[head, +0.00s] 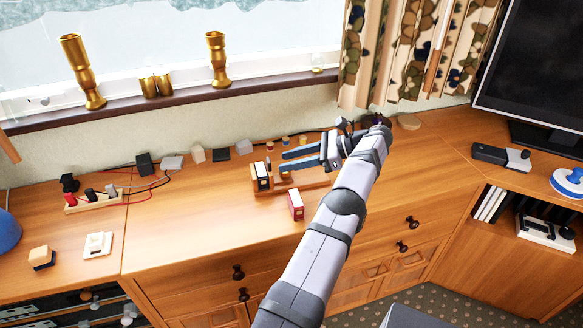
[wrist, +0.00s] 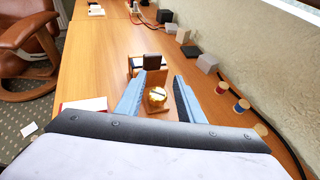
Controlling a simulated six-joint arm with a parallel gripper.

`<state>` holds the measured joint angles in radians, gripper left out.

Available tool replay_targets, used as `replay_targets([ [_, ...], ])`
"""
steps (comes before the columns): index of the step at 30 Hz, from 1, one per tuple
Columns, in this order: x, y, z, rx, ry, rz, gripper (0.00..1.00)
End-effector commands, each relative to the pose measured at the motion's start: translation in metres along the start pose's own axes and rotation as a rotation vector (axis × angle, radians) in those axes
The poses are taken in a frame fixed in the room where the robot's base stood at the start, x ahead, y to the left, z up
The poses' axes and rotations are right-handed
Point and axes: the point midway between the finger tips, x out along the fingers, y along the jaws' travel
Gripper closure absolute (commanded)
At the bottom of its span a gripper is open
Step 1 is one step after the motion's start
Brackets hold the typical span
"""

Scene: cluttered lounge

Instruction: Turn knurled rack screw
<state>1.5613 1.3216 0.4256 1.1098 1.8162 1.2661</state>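A round brass screw head (wrist: 157,96) with a slot across its face sits on a wooden rack (wrist: 152,78) in the wrist view. My gripper (wrist: 158,82) is open. Its two blue fingers lie on either side of the screw, with a gap to the right one; whether the left one touches cannot be told. In the head view my gripper (head: 302,158) reaches left above the rack (head: 310,180). Dark and pale upright blocks (head: 262,176) stand at the rack's left end. The screw cannot be made out in the head view.
A red-and-white box (head: 296,205) stands in front of the rack. Small colored spools (head: 285,141) and several grey and black blocks (head: 221,154) line the wall, with a dark cable. A socket strip (head: 92,198) lies left.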

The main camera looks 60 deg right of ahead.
Motion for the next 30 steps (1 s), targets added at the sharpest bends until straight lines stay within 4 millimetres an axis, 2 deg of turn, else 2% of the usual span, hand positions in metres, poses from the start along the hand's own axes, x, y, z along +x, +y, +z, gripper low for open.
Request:
replay_targets([
  [6, -0.015, 0.000, 0.036, -0.003, 0.001, -0.001, 0.65],
  [12, -0.023, 0.000, 0.056, -0.002, 0.000, 0.001, 0.65],
  [26, -0.025, 0.000, 0.060, -0.001, 0.000, 0.001, 0.65],
  [30, -0.036, 0.000, 0.065, 0.001, 0.001, -0.014, 0.65],
])
